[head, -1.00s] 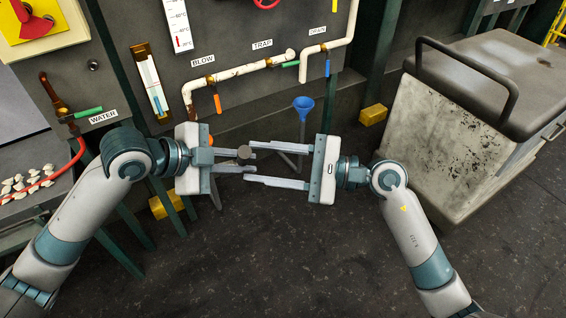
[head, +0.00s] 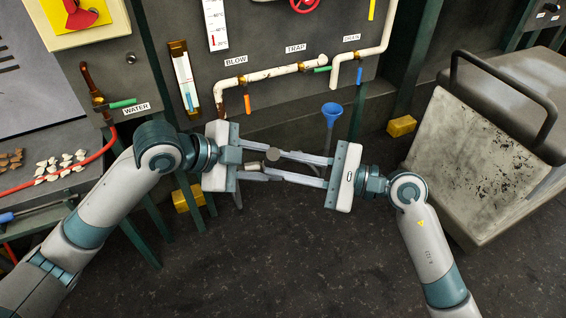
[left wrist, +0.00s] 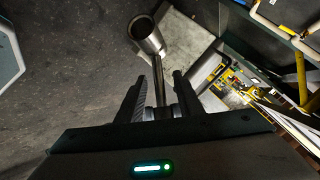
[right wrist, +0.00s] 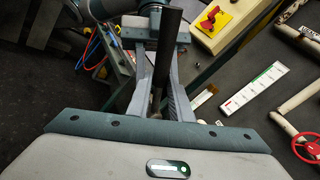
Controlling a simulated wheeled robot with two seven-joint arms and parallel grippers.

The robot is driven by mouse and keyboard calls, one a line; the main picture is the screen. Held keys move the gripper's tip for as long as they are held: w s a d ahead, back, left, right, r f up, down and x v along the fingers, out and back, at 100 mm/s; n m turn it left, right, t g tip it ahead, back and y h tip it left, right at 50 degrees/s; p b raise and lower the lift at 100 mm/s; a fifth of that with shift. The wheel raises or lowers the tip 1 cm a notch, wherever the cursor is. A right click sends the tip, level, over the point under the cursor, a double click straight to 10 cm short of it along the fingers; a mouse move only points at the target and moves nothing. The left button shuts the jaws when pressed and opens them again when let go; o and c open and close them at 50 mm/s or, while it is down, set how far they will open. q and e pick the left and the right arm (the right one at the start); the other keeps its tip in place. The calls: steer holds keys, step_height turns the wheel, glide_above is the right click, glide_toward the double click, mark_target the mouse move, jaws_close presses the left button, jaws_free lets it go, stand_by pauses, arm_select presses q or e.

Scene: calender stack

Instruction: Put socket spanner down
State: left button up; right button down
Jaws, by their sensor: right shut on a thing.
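The socket spanner shows in the head view as a grey round end (head: 273,155) between my two facing grippers, above the floor. In the left wrist view its flared metal socket (left wrist: 147,37) and thin shaft point away from my left gripper (left wrist: 160,85). In the right wrist view its dark bar (right wrist: 168,50) runs between the fingers of my right gripper (right wrist: 159,90), which is shut on it. My left gripper, also in the head view (head: 276,164), has its fingers apart around the spanner. The overlapping fingers partly hide the spanner.
A bench at left holds pale stones (head: 62,164) and a red hose (head: 85,164). A pipe panel (head: 270,40) stands behind, with a blue funnel (head: 332,111). A grey bin (head: 470,150) stands at right, near a yellow block (head: 402,125). The dark floor in front is clear.

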arm_select(q)
steer(key=shift+a+r, duration=0.1)
steer(key=shift+a, duration=0.05)
steer(key=v, duration=1.1)
steer(key=shift+s+a+r, duration=0.15)
steer(key=shift+a+r, duration=0.05)
steer(key=shift+a, duration=0.05)
